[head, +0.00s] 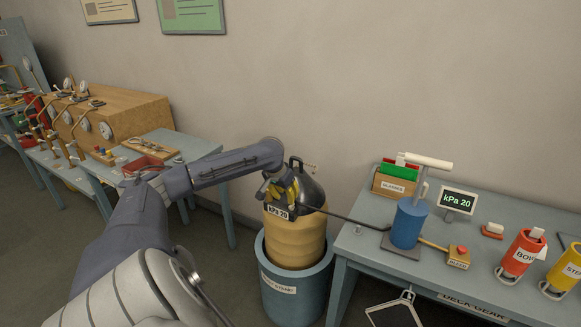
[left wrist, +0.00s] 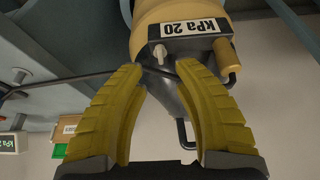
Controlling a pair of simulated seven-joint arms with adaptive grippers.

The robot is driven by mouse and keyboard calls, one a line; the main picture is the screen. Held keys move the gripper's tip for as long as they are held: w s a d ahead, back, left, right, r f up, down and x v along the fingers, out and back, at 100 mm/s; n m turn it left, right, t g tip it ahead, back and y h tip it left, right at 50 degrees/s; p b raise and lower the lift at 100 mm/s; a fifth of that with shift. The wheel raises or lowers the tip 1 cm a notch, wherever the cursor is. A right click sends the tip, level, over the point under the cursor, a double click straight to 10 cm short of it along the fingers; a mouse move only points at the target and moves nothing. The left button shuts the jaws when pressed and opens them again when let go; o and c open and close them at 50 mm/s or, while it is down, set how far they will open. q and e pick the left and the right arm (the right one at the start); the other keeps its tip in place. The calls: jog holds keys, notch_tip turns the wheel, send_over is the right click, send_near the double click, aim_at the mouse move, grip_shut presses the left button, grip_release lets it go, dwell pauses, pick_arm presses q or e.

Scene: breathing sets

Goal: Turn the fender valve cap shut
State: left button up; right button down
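The fender (head: 295,238) is a tan ribbed cylinder with a dark cone-shaped top, standing upright in a blue tub (head: 297,295). Its plate reads "kPa 20" and also shows in the left wrist view (left wrist: 195,28). Beside that plate are a small pale knob (left wrist: 158,53) and a brass-coloured cylinder (left wrist: 227,57); I cannot tell which is the valve cap. My left gripper (head: 279,187) is at the fender's top. In the left wrist view its yellow fingers (left wrist: 160,72) are apart, with the pale knob just beyond the gap, and nothing is gripped. My right gripper is not in view.
A thin dark hose (head: 350,219) runs from the fender to a blue pump (head: 409,224) on the right bench. A display (head: 458,201) there reads "kPa 20". A bleed box (head: 458,257) and labelled canisters stand nearby. A cluttered bench (head: 195,147) is at left.

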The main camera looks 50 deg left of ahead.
aim_at(290, 206)
pick_arm(q)
jog(key=x, duration=0.8)
jog(key=shift+f, duration=0.1)
grip_shut()
dwell(0.4)
